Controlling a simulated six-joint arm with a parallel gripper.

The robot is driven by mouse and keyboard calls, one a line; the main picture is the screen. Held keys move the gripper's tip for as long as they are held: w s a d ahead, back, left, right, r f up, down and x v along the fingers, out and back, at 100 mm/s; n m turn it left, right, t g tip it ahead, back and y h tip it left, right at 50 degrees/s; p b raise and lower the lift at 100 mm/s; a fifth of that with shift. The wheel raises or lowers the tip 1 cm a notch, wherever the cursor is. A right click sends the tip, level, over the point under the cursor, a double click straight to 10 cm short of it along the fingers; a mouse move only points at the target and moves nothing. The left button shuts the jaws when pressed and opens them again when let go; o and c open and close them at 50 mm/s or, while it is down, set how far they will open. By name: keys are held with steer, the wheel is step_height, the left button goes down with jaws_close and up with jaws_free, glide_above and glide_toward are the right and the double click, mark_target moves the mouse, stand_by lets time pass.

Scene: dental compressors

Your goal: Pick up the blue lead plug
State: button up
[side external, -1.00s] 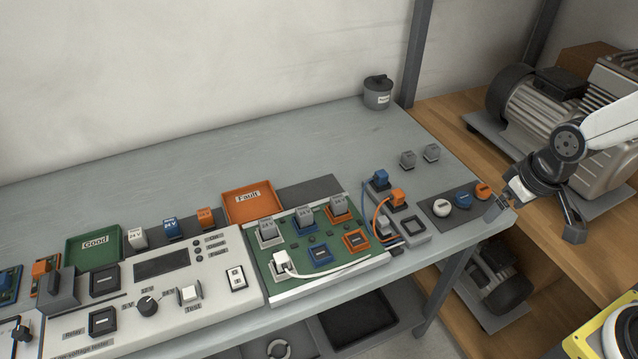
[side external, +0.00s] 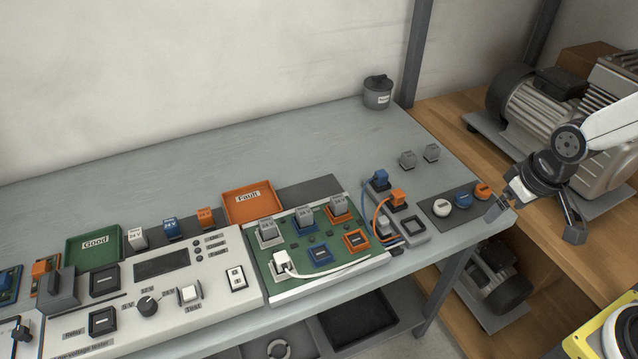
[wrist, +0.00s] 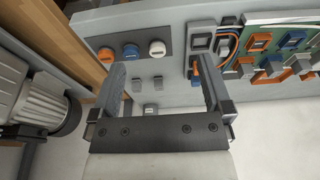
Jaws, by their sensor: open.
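The blue lead plug (side external: 381,178) stands upright in the rear slot of a dark holder near the right end of the bench, with a blue lead running from it. An orange lead plug (side external: 397,197) stands just in front of it. My gripper (side external: 535,222) is open and empty beyond the right end of the bench, well to the right of the blue plug and apart from it.
White, blue and orange round knobs (side external: 462,199) lie on a dark mat between holder and gripper. Two grey relays (side external: 407,159) stand behind. A green board (side external: 290,250) with several relays is left of the holder. A compressor (side external: 560,110) stands behind my arm.

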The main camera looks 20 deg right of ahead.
steer(key=shift+c, duration=1.4)
steer(key=shift+w, duration=0.1)
steer(key=n+g, duration=0.3)
steer(key=n, duration=1.5)
glide_above(382, 173)
steer(key=f, duration=0.4)
steer(key=shift+w+a+f, duration=0.1)
steer(key=shift+w+f, duration=0.1)
steer(key=shift+w, duration=0.1)
steer(key=shift+s+f, duration=0.15)
steer(key=shift+f, duration=1.8)
steer(key=shift+s+f, duration=0.1)
steer(key=shift+f, duration=1.85)
